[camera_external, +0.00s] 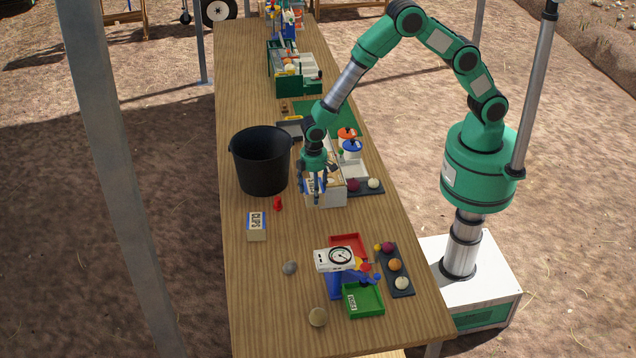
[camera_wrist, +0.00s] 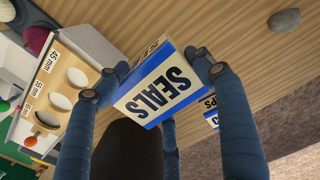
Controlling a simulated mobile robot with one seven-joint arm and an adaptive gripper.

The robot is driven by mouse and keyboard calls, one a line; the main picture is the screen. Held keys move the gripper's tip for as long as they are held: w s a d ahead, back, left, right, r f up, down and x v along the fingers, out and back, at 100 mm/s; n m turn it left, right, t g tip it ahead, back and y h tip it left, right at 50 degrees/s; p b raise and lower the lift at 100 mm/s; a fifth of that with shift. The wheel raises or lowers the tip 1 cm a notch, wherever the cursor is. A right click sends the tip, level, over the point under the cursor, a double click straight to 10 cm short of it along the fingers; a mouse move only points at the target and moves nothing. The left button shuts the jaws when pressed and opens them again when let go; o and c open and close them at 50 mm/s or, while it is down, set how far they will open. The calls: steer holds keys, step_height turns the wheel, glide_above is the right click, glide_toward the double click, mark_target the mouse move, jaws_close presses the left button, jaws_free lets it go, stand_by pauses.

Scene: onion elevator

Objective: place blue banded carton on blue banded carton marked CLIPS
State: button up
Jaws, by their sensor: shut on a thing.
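A blue banded carton marked SEALS (camera_wrist: 158,90) is held between the fingers of my gripper (camera_wrist: 160,75) in the wrist view. In the external view my gripper (camera_external: 318,188) points down in front of the white sizing box and mostly hides the held carton. The blue banded carton marked CLIPS (camera_external: 257,226) stands on the table to the left of and nearer than my gripper, with nothing on top. In the wrist view only a bit of the CLIPS carton (camera_wrist: 211,117) shows behind my right finger.
A black bucket (camera_external: 261,160) stands left of my gripper. A small red object (camera_external: 278,204) is beside the CLIPS carton. A white box with round holes (camera_external: 328,195) is close to my gripper.

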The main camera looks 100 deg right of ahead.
steer(key=shift+w+d+p, duration=0.2)
steer(key=shift+w+d, duration=0.05)
steer(key=shift+w, duration=0.9)
steer(key=shift+w+d+p, duration=0.2)
steer(key=shift+w+d, duration=0.05)
steer(key=shift+w, duration=0.85)
steer(key=shift+w, duration=0.1)
steer(key=p, duration=0.1)
glide_above(263, 215)
steer(key=shift+w+a+f, duration=0.1)
steer(key=shift+f, duration=0.6)
steer(key=shift+f, duration=1.75)
steer(key=shift+f, duration=0.2)
steer(key=o, duration=1.4)
steer(key=shift+r, duration=0.1)
